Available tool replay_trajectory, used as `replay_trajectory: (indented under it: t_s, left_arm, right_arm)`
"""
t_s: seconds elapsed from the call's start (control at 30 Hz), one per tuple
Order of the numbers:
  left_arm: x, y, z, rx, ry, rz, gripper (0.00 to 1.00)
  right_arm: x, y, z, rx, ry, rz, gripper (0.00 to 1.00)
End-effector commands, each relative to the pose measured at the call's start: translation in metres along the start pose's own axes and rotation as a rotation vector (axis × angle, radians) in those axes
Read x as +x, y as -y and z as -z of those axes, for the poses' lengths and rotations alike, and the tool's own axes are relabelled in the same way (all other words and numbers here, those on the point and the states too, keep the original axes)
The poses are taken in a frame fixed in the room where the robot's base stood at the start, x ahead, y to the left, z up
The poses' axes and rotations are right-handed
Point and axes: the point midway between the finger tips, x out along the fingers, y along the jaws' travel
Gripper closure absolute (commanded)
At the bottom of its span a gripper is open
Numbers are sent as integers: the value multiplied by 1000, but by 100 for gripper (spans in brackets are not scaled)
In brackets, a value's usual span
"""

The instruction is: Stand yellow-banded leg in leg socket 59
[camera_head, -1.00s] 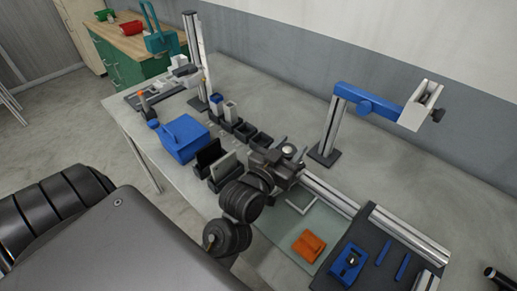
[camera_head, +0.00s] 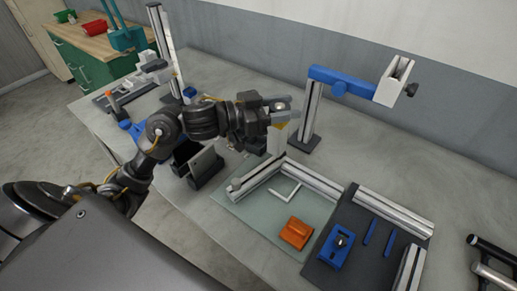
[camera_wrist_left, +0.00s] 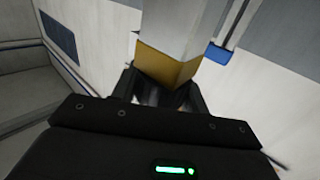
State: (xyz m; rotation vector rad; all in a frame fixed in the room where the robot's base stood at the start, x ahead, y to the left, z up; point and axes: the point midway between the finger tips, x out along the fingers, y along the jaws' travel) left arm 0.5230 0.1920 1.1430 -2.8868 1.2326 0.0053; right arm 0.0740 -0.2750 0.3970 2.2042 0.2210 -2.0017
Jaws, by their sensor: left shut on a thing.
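My left gripper (camera_head: 282,108) is shut on the yellow-banded leg (camera_head: 277,140) and holds it above the table, between the blue-armed post and the metal L-shaped rails. In the left wrist view the leg's yellow band (camera_wrist_left: 166,66) sits at the fingers, with its pale body (camera_wrist_left: 180,25) extending toward the top edge. In the head view the leg hangs below the fingers, roughly upright. The row of dark sockets is mostly hidden behind my left arm, and no socket number is readable, so I cannot tell which is socket 59. My right gripper is not in view.
A post with a blue arm (camera_head: 341,80) and a grey head stands behind the leg. An orange block (camera_head: 296,233) lies on the pale mat (camera_head: 258,218). A blue fixture (camera_head: 334,249) sits on a dark mat (camera_head: 375,265). Dark holders (camera_head: 207,166) stand beneath my arm.

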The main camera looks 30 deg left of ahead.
Motion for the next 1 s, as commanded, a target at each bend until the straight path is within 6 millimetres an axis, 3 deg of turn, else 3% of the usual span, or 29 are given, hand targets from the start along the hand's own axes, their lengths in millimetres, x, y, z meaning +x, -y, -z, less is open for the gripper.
replay_trajectory:
  t_s: [0.37,0.7,0.8,1.0]
  left_arm:
    - [-6,20,-7,-4,-2,-30,100]
    - [-8,103,-45,-8,-3,-28,100]
    - [-8,118,-66,-6,-3,-28,100]
    - [-8,138,-91,-2,-4,-30,100]
  right_arm:
    - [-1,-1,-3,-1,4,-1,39]
    - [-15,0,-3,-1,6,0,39]
    - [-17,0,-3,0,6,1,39]
    - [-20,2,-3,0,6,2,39]
